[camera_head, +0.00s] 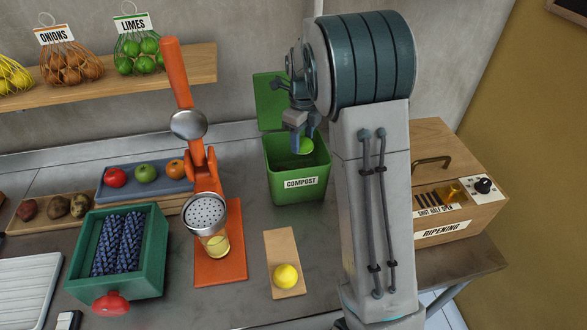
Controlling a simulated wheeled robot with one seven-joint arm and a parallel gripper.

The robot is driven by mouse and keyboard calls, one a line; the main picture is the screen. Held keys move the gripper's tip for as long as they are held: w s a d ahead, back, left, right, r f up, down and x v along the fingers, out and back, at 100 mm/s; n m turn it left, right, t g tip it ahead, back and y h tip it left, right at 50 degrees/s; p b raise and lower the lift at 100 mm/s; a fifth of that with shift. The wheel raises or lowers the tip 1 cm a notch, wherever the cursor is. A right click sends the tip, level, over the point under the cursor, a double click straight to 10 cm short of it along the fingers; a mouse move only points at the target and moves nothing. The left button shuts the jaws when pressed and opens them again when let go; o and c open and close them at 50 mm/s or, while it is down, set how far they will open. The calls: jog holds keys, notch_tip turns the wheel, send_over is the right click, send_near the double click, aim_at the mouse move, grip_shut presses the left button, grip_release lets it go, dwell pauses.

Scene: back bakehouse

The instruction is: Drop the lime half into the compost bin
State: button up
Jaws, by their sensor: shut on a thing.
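My gripper (303,137) is shut on the green lime half (306,146). It holds the lime half over the mouth of the green compost bin (284,186). The bin stands on the counter with its lid (270,100) raised at the back and a COMPOST label on its front. I cannot tell exactly how far the lime half is above the rim.
An orange citrus press (205,170) with a glass (215,245) stands left of the bin. A yellow lemon (286,276) sits on a wooden board (283,244) in front. A wooden RIPENING box (440,150) is at right. A shelf (110,92) holds nets of produce.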

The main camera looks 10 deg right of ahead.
jog(key=o, duration=1.2)
jog(key=shift+c, duration=0.2)
jog(key=shift+r, duration=0.1)
notch_tip(320, 180, up, 14)
jog(key=b, duration=0.1)
jog(key=s+f+n+t, duration=0.1)
jog(key=s+f+n, duration=0.2)
jog(key=s+n, duration=1)
jog(key=s+f+n+t, duration=0.2)
jog(key=s+f+n, duration=0.2)
jog(key=s+n, duration=1)
jog(key=shift+s, duration=0.55)
